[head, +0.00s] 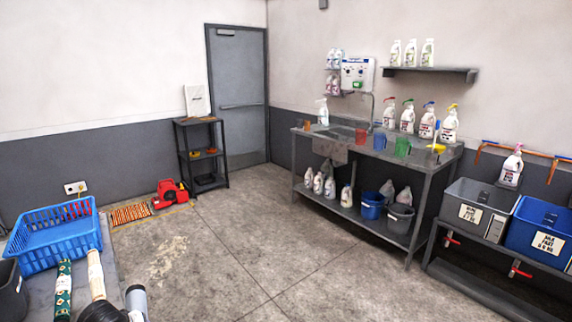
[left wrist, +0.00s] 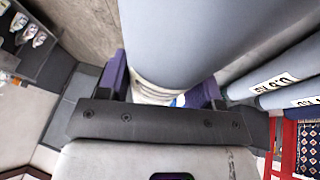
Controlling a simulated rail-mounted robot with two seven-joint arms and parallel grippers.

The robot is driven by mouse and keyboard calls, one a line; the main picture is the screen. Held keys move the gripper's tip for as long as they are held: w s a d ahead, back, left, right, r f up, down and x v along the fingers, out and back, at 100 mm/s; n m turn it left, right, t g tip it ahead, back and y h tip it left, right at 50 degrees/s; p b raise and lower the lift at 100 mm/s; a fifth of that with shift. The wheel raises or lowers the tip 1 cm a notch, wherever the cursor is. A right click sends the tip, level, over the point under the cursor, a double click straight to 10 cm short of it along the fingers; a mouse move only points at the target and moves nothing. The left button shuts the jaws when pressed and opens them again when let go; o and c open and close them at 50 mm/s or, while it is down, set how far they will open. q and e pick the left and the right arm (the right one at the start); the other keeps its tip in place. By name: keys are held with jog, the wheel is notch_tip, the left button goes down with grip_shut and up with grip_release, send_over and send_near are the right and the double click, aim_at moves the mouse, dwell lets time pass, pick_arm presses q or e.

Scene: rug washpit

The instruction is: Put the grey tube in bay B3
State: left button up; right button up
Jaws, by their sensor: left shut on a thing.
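In the left wrist view a thick grey tube (left wrist: 190,40) fills the top middle. My left gripper (left wrist: 161,94) is shut on it, with a dark purple finger on each side. A pale band, perhaps a wrap or rug end, shows at the tube's near end between the fingers. In the head view a grey tube end (head: 137,298) shows at the bottom left edge; I cannot tell whether it is the held one. My right gripper is not in view. I cannot make out bay B3 in either view.
Labelled grey cylinders (left wrist: 285,78) lie right of the held tube. A green patterned roll (head: 63,290) and a cream roll (head: 96,275) are near a blue basket (head: 55,240). A sink bench (head: 400,165) and bins (head: 480,210) line the right wall. The middle floor is clear.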

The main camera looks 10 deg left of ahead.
pick_arm(q)
jog(key=s+d+r+m+h+p, duration=0.1)
jog(key=s+d+r+m, duration=0.3)
jog(key=d, duration=0.6)
jog(key=s+d+r+m+h, duration=0.1)
jog(key=d+r+m+h, duration=0.1)
jog(key=d+r, duration=0.6)
jog(key=s+d+r+m+h+p, duration=0.1)
jog(key=s+d+r+m, duration=0.25)
jog(key=d, duration=0.75)
jog(key=s+r+p, duration=0.3)
jog(key=r+p, duration=3.4)
jog(key=r, duration=0.4)
jog(key=shift+s+a+g, duration=0.2)
jog(key=shift+a+g, duration=0.1)
jog(key=shift+r, duration=0.1)
